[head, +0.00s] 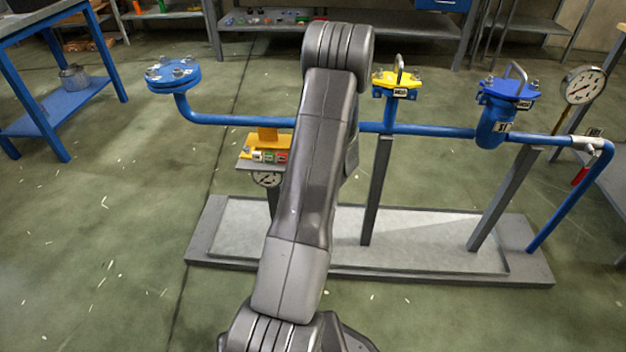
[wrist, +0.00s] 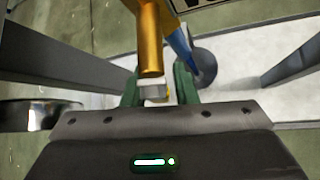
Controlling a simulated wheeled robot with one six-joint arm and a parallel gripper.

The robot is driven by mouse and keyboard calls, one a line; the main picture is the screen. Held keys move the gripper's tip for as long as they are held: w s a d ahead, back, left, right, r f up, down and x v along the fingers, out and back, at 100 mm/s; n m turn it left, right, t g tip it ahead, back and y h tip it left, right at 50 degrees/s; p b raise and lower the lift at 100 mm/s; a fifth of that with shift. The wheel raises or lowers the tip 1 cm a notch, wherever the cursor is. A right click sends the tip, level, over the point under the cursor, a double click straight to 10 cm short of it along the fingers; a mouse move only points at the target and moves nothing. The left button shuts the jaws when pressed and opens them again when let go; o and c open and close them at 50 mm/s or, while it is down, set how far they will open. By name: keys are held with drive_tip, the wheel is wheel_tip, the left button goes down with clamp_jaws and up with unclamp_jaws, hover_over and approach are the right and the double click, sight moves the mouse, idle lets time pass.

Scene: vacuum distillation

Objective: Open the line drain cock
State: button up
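My gripper (wrist: 158,85) shows in the wrist view with its two green fingers apart. A brass-coloured cylinder (wrist: 151,40) with a pale, squarish end piece (wrist: 154,89) sits between and just beyond the fingers. A gap shows at the right finger; contact at the left is unclear. In the head view my arm hides the gripper and the middle of the blue pipe line (head: 440,131). A pale fitting (head: 590,145) with a red handle (head: 580,176) is at the pipe's right bend. I cannot tell which fitting is the drain cock.
The line stands on grey posts over a low grey tray (head: 541,262). It carries a blue flange (head: 174,76), a yellow capped fitting (head: 397,82), a blue capped fitting (head: 508,90) and a gauge (head: 582,85). An orange block (head: 270,141) sits left of my arm.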

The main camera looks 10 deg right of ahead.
drive_tip(key=p+v, duration=0.3)
drive_tip(key=v, duration=1.1)
drive_tip(key=shift+w+f, duration=0.1)
drive_tip(key=b+x, duration=0.2)
drive_tip(key=x, duration=1.1)
drive_tip(key=shift+w+f+b, duration=0.25)
drive_tip(key=shift+b, duration=0.15)
drive_tip(key=shift+s+r, duration=0.1)
